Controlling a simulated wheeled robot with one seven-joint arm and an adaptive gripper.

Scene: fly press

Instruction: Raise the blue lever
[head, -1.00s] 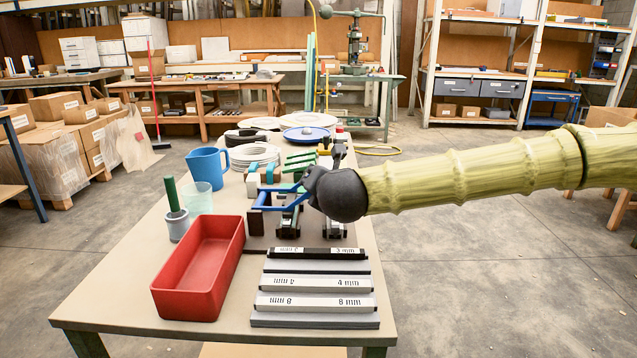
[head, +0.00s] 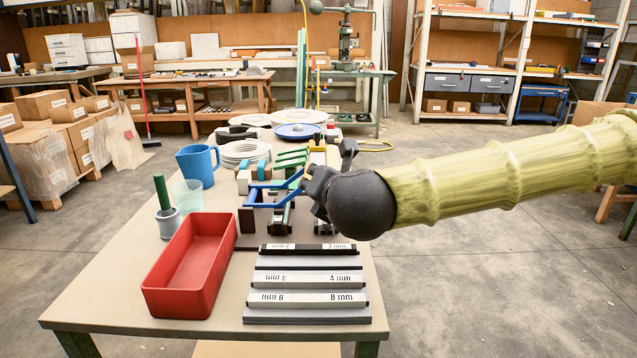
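A blue lever (head: 266,186) made of blue bars shows in the head view, low over the middle of the table among the clamp-like fixtures. It lies nearly flat, its right end close to my gripper (head: 331,172). My gripper is black and comes in from the right at the end of my arm. Its dark fingers look spread, one standing up at the back and the other nearer the lever. I see nothing between them. Whether a finger touches the lever cannot be told, as the gripper partly hides the fixture there.
A red tray (head: 187,268), labelled bars (head: 307,298) and a dark block (head: 247,220) lie nearer the front. A blue jug (head: 197,165), a clear cup (head: 188,196) and a green-handled tool (head: 163,205) stand at left. Green levers (head: 291,158) and plates (head: 244,152) lie behind.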

